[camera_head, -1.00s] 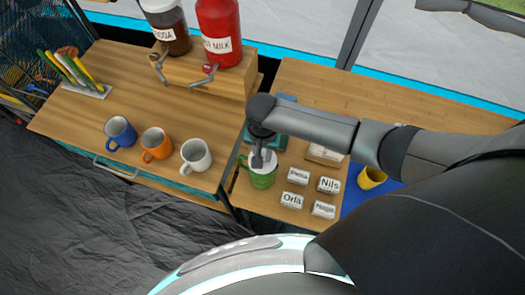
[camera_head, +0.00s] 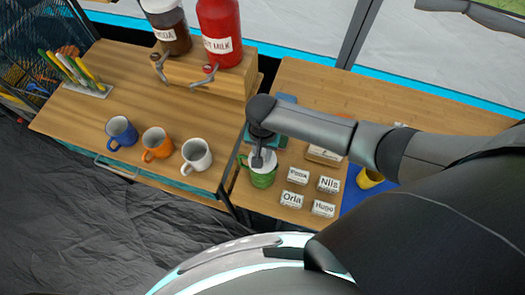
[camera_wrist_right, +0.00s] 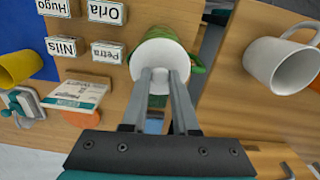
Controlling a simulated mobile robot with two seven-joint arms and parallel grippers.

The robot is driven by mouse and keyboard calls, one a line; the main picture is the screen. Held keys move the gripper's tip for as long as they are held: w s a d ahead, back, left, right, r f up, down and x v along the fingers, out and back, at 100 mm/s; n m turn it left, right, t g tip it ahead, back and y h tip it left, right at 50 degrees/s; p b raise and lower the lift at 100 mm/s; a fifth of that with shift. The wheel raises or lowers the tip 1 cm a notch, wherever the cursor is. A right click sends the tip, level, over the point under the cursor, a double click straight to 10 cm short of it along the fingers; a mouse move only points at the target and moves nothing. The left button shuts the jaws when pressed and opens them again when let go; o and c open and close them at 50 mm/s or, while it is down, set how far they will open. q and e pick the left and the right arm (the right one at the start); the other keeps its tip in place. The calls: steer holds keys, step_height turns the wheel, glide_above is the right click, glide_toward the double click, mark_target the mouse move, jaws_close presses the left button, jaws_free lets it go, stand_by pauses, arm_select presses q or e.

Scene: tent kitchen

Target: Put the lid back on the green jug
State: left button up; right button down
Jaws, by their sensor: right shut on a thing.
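The green jug (camera_head: 262,181) stands at the left front of the right-hand table, with its green handle (camera_wrist_right: 197,64) showing in the right wrist view. The white lid (camera_wrist_right: 158,53) lies over the jug's mouth and hides most of the jug in that view. My right gripper (camera_head: 258,160) points down at the lid from above. In the right wrist view its two fingers (camera_wrist_right: 166,76) are close together, shut on the lid near its middle. I cannot tell whether the lid rests fully on the rim. My left gripper is not in view.
Several name blocks (camera_head: 297,175) lie right of the jug. A yellow mug (camera_head: 368,178) stands on a blue mat. A white mug (camera_head: 196,154), an orange mug (camera_head: 157,144) and a blue mug (camera_head: 121,132) stand on the left counter, across a gap from the jug's table.

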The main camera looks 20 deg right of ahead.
steer(key=shift+c, duration=0.6)
jaws_free()
steer(key=shift+r, duration=0.1)
step_height(320, 180, up, 5)
steer(key=p, duration=0.5)
steer(key=shift+f+p, duration=0.2)
steer(key=shift+p, duration=0.15)
steer(key=shift+r, duration=1.1)
jaws_close()
